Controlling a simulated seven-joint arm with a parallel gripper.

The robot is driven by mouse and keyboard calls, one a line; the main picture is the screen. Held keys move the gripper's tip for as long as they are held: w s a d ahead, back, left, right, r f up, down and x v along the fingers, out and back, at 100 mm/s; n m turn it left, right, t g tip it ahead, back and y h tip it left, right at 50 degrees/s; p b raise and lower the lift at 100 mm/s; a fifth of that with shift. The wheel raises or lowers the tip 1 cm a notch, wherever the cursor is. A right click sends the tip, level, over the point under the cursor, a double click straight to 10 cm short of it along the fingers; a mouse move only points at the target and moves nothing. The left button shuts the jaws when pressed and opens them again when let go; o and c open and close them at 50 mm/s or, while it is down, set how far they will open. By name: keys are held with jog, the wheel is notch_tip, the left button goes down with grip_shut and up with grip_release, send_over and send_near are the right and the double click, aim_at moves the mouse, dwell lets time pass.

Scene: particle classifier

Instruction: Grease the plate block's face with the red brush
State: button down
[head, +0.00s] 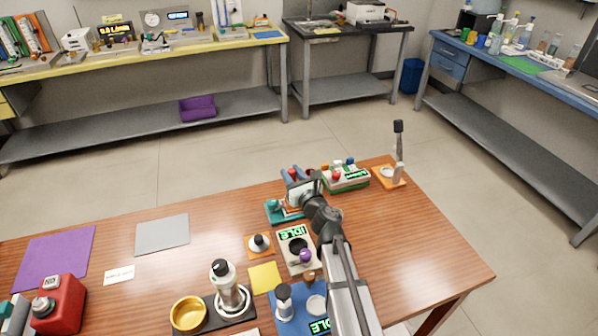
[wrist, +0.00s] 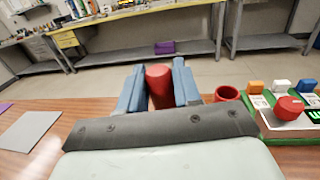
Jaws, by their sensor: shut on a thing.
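My gripper (head: 294,176) is over the far part of the wooden table. In the wrist view its two blue fingers (wrist: 157,75) are shut on the red brush (wrist: 159,88), which shows as a plain red cylinder between them. The brush's tip is hidden. A teal-based fixture (head: 275,212) lies just below and left of my gripper in the head view, partly covered by my wrist. I cannot tell whether it is the plate block, and no greased face is visible. A red cup (wrist: 227,93) stands to the right of the fingers in the wrist view.
A green box (head: 346,180) with coloured knobs stands right of my gripper, beside a lever on an orange base (head: 390,177). An IDLE device (head: 296,248) and a yellow pad (head: 265,278) are nearer. Left of the fixture, a grey mat (head: 162,234) lies bare.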

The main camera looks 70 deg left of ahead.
jog(key=shift+w+d+r, duration=0.2)
jog(key=shift+w+d, duration=0.05)
jog(key=shift+d, duration=0.05)
notch_tip(320, 180, up, 8)
jog(key=w, duration=0.2)
jog(key=shift+w+f, duration=0.2)
jog(key=shift+w, duration=0.1)
dwell(2.2)
